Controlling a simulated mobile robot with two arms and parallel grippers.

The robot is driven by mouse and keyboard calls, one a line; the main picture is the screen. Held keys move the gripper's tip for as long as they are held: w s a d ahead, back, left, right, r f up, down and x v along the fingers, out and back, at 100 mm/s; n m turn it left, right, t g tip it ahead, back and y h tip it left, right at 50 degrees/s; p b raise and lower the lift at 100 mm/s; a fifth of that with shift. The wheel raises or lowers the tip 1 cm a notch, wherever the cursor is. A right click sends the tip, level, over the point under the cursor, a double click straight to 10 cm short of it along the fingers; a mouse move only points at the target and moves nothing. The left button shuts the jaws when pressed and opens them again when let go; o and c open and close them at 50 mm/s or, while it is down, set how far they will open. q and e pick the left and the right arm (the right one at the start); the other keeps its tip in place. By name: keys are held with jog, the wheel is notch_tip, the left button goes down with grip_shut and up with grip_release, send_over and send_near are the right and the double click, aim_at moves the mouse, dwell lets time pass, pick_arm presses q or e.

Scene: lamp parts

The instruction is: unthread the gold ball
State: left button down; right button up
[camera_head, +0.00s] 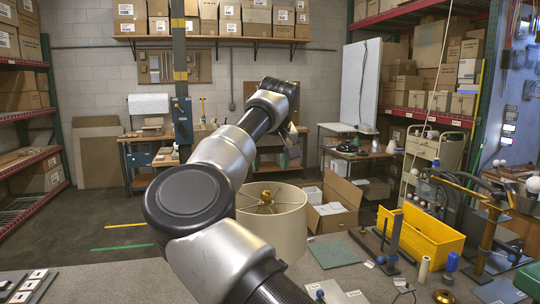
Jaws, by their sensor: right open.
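A cream drum lampshade (285,228) stands open side up behind my arm, in the middle of the view. A small gold ball-like piece (266,196) shows at the centre of its spokes. Another small gold piece (443,296) lies at the bottom edge of the table; I cannot tell which is the task's ball. My right gripper (291,132) is open, high above and behind the shade, apart from it. Its fingers are mostly hidden by my wrist. My left gripper is out of view.
A yellow bin (425,238) and an open cardboard box (335,210) stand right of the shade. Lamp stands and small parts crowd the table's right side. A dark tray of small plates (28,288) lies at left; grey table (100,287) is bare beside it.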

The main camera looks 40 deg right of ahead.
aim_at(267, 191)
jog(key=p+x, duration=0.1)
jog(key=x, duration=0.7)
jog(key=shift+f+p, duration=0.15)
jog(key=shift+p, duration=0.25)
jog(key=shift+w+f, duration=0.2)
jog(key=shift+f, duration=0.45)
jog(key=shift+d, duration=0.1)
jog(key=c, duration=1.1)
jog(key=n+y+b, duration=0.1)
jog(key=n, duration=0.1)
jog(key=shift+f+n+t, duration=0.1)
jog(key=shift+n+t, duration=0.2)
jog(key=n, duration=0.2)
jog(key=n+y, duration=0.1)
jog(key=n, duration=0.1)
jog(key=shift+d+y, duration=0.1)
jog(key=shift+y, duration=0.2)
jog(key=shift+n, duration=0.3)
